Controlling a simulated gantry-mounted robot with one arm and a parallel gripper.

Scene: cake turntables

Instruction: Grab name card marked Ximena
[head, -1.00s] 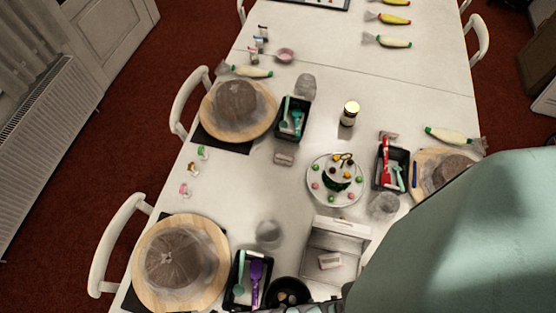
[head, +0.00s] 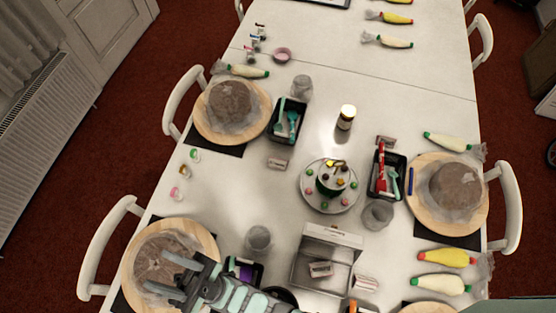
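Several small name cards show, but their writing is too small to read, so I cannot tell which says Ximena. One card (head: 277,164) lies by the upper black tray. Another card (head: 385,142) lies above the right black tray. A third card (head: 321,269) is in the open grey-white box, and a fourth card (head: 366,284) is just right of that box. My gripper (head: 158,270) is at the lower left, over the wrapped cake on the near-left turntable. Its fingers are spread with nothing visible between them.
Wooden turntables with wrapped cakes stand at near left (head: 206,238), far left (head: 203,130) and right (head: 470,222). The open box (head: 300,262), clear cups (head: 258,238), a decorated cake plate (head: 318,204) and a dark jar (head: 345,120) crowd the middle. The table's far part is clearer.

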